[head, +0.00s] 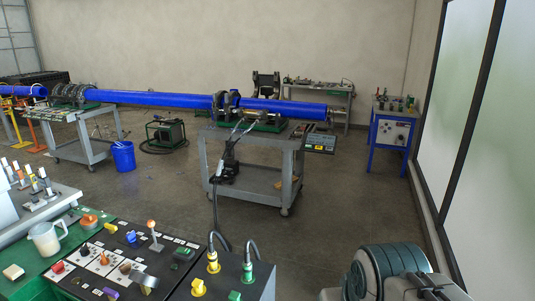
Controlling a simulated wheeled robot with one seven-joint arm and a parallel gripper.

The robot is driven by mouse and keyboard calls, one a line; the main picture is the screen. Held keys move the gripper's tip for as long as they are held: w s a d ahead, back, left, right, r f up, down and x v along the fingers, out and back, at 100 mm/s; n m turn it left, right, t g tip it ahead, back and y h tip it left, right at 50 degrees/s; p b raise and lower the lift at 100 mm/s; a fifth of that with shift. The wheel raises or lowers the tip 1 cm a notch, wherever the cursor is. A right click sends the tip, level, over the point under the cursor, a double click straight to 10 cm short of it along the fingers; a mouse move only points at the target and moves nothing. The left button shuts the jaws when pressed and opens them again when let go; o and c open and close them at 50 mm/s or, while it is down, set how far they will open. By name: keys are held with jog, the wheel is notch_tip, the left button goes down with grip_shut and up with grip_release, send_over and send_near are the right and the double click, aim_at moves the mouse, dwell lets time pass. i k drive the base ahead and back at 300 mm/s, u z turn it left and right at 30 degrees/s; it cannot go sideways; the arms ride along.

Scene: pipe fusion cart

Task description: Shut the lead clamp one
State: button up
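The pipe fusion cart (255,139) stands in the middle of the room, with a dark clamp assembly (226,102) on its top around the blue pipe. The right blue pipe (285,107) runs out of the clamps to the right. A second cart (82,147) at the left carries another dark clamp assembly (72,94) around the pipe line. Which of these is lead clamp one, and whether any clamp is open or shut, is too small to tell. My gripper is not in view. A grey-green rounded part at the bottom right appears to be my own arm.
A control panel (105,262) with levers and knobs fills the lower left, with a white jug (46,239) on it. A blue bucket (123,157) and a pump unit (166,134) stand on the floor. A blue stand (392,134) is at the right. The floor right of the cart is clear.

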aim_at(256, 79)
jog(key=z, duration=0.45)
jog(key=i, duration=1.55)
jog(key=z, duration=0.5)
jog(key=i, duration=1.55)
jog(key=z, duration=0.25)
jog(key=i, duration=3.2)
jog(key=u, duration=0.35)
jog(key=i, duration=1.55)
jog(key=u, duration=1.35)
jog(key=i, duration=0.95)
jog(key=u, duration=1.4)
jog(key=i, duration=0.85)
jog(key=u, duration=0.35)
